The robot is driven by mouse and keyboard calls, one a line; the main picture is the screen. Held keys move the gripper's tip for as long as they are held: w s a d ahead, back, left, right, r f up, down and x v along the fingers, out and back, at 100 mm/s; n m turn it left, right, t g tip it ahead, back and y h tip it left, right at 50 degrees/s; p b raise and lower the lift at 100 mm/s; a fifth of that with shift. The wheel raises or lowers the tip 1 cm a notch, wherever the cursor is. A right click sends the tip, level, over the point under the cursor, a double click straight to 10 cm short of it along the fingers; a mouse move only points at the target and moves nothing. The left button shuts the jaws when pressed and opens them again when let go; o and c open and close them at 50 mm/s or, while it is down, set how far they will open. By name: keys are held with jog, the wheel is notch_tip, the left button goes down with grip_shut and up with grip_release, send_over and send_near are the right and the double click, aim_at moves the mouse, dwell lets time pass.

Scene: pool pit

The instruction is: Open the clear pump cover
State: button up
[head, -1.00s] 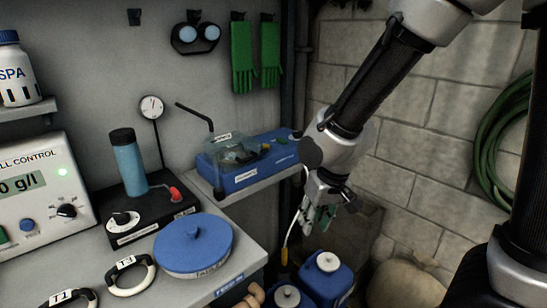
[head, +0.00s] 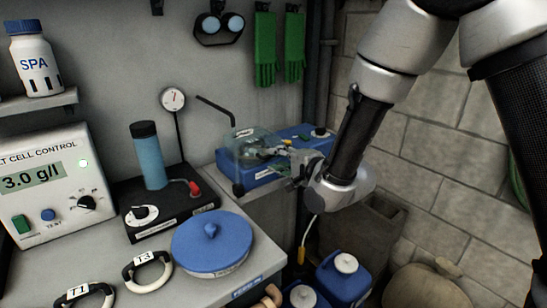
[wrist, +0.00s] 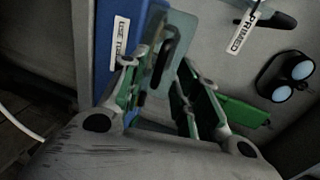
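The clear pump cover (head: 246,141) sits low over the blue pump unit (head: 262,174) on the shelf and looks closed. In the wrist view, the pale see-through cover (wrist: 181,38) carries a black handle (wrist: 166,52). My gripper (head: 291,168) is at the right front of the cover in the head view. In the wrist view, my gripper (wrist: 165,92) is open, with its green-padded fingers apart and the handle between or just beyond their tips. I cannot tell whether either finger touches it.
A blue round lid (head: 212,245), a black stand with a blue cylinder (head: 150,160) and a control box (head: 55,190) stand on the left. Blue canisters (head: 342,280) are below. A bent black rod (head: 215,108) rises behind the cover. Goggles (wrist: 290,75) show in the wrist view.

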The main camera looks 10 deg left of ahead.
aim_at(271, 156)
jog(key=shift+x, duration=1.7)
grip_shut()
